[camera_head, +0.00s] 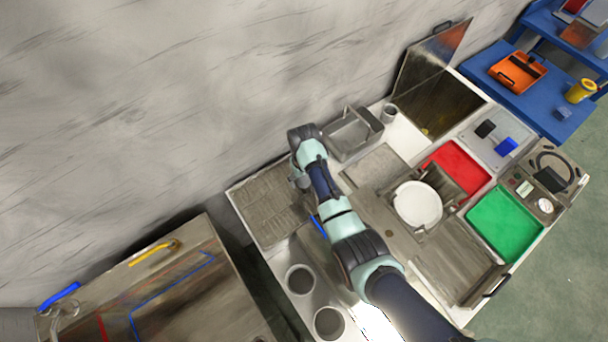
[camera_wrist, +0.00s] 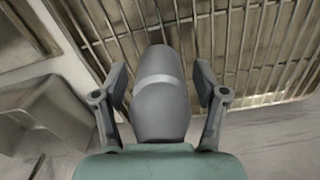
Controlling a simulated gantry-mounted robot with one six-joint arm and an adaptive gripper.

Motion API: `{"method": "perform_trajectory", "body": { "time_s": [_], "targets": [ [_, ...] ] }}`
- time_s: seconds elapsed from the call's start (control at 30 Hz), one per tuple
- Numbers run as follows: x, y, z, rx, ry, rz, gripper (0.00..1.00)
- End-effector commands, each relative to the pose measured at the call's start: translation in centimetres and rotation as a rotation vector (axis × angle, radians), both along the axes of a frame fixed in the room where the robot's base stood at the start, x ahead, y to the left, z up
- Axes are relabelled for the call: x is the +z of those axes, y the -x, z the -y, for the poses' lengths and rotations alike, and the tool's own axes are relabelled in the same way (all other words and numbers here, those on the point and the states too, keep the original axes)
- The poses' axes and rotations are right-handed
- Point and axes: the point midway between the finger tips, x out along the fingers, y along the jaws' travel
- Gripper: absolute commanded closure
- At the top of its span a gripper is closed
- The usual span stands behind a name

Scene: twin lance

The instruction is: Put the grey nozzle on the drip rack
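The grey nozzle (camera_wrist: 160,100) is a rounded grey body with a lighter band, centred between the two fingers of my gripper (camera_wrist: 160,84) in the wrist view. Whether the nozzle touches the bars cannot be told.
A grey metal basin (camera_head: 352,138) and a small cup (camera_head: 389,113) stand right of the rack along the wall. Two round holes (camera_head: 299,279) are in front of it. A white plate (camera_head: 418,203), red tray (camera_head: 462,170) and green tray (camera_head: 505,222) lie further right.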

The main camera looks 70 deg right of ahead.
Motion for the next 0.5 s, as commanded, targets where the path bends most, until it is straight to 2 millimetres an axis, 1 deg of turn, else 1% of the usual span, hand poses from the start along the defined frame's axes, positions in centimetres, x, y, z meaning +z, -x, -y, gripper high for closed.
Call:
{"method": "perform_trajectory", "body": {
  "time_s": [0.17, 0.27, 0.37, 0.5],
  "targets": [
    [0.1, 0.0, 0.0, 0.000, 0.000, 0.000, 0.29],
    [1.1, -0.1, 0.1, 0.000, 0.002, 0.002, 0.29],
    [3.2, -0.1, 0.1, 0.000, 0.004, 0.003, 0.29],
    [6.8, -0.1, 0.1, 0.000, 0.004, 0.003, 0.29]
  ]
}}
